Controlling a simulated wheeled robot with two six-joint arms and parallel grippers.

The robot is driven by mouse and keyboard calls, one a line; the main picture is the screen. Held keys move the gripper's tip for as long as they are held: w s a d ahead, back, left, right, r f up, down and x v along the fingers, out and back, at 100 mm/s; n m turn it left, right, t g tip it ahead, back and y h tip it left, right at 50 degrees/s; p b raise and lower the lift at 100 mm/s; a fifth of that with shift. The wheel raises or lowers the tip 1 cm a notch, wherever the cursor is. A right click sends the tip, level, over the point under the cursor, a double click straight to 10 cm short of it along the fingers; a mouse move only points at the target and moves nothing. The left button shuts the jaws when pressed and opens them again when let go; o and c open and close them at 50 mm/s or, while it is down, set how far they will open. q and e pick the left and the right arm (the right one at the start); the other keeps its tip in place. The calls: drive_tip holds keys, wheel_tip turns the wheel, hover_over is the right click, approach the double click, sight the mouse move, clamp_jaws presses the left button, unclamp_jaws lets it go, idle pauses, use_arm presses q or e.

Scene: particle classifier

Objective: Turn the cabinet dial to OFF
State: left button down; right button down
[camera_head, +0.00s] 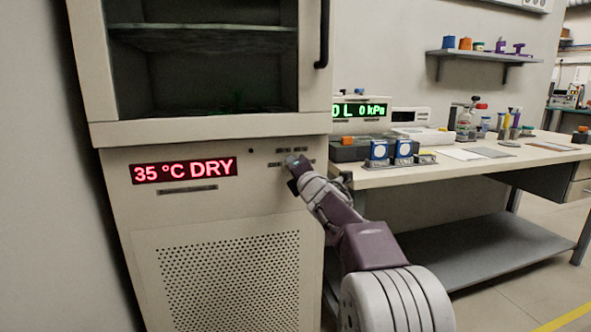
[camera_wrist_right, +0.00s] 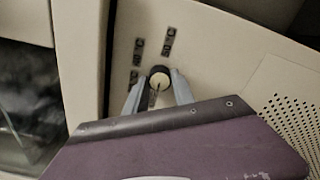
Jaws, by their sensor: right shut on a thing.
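The cabinet (camera_head: 120,200) stands at the left in the head view, with a red lit display (camera_head: 184,170) reading "35 °C DRY". My right gripper (camera_head: 292,162) is at the cabinet's front panel, right of the display. It hides the dial in the head view. In the right wrist view the dial (camera_wrist_right: 159,80) is a round pale knob with a dark rim, and my right gripper (camera_wrist_right: 158,92) has its two fingers on either side of it, shut on it. Small labels around the dial include "40 C" and "60 C", seen tilted. My left gripper is not in view.
A workbench (camera_head: 460,175) with instruments and bottles stands to the right, close beside the right arm. A shelf (camera_head: 485,54) hangs on the wall above it. A perforated panel (camera_head: 230,280) is below the display. A dark door handle (camera_head: 323,35) is above.

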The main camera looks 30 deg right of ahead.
drive_tip(key=shift+f, duration=0.1)
drive_tip(key=c, duration=1.1)
unclamp_jaws()
drive_tip(key=shift+o, duration=0.2)
drive_tip(key=v, duration=0.9)
